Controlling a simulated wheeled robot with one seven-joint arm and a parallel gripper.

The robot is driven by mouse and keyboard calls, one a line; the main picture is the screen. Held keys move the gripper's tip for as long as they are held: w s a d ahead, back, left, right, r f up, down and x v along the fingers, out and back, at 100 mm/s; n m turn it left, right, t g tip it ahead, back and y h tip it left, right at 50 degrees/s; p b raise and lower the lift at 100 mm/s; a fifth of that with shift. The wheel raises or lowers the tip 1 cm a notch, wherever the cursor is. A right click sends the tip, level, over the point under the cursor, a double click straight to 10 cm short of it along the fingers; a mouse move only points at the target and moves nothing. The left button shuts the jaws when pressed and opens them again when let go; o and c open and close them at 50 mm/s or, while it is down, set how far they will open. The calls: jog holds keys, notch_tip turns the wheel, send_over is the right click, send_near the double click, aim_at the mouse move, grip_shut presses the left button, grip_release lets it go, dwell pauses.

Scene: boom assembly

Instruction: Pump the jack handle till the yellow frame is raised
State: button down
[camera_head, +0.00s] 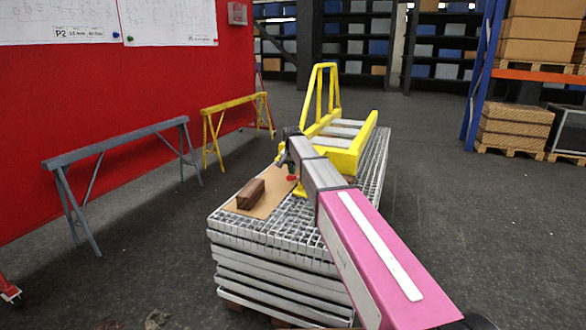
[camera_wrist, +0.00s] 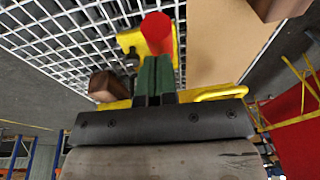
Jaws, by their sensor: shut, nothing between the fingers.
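The yellow frame (camera_head: 345,157) lies on the stack of metal gratings, with its tall end at the back. Part of it shows in the wrist view (camera_wrist: 217,93). A small yellow jack (camera_head: 300,191) sits on the grating in front of it, partly hidden by my arm. A red cylinder (camera_wrist: 158,34), perhaps the grip of the jack handle, stands out from the jack and also shows in the head view (camera_head: 291,178). My gripper (camera_wrist: 155,62) is shut and empty, its green fingertips close to the red cylinder. Whether they touch it I cannot tell.
A cardboard sheet (camera_head: 270,208) with a brown block (camera_head: 251,193) lies on the grating stack (camera_head: 280,262). Another brown block (camera_wrist: 105,85) shows beside the jack. A grey sawhorse (camera_head: 120,145) and a yellow sawhorse (camera_head: 232,104) stand at left.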

jog(key=shift+s+a+f+t+h, duration=0.2)
jog(key=shift+s+f+t+h, duration=0.45)
jog(key=shift+f, duration=0.95)
jog(key=shift+s+a+f+t, duration=0.2)
jog(key=shift+s+f+t, duration=0.2)
jog(key=shift+f+t, duration=0.85)
jog(key=shift+s+a+f+t+h, duration=0.2)
jog(key=shift+s+f+t+h, duration=0.25)
jog(key=shift+f, duration=1.45)
jog(key=shift+s+d+r, duration=0.15)
jog(key=shift+r, duration=0.3)
jog(key=v, duration=1.3)
jog(key=shift+d, duration=0.3)
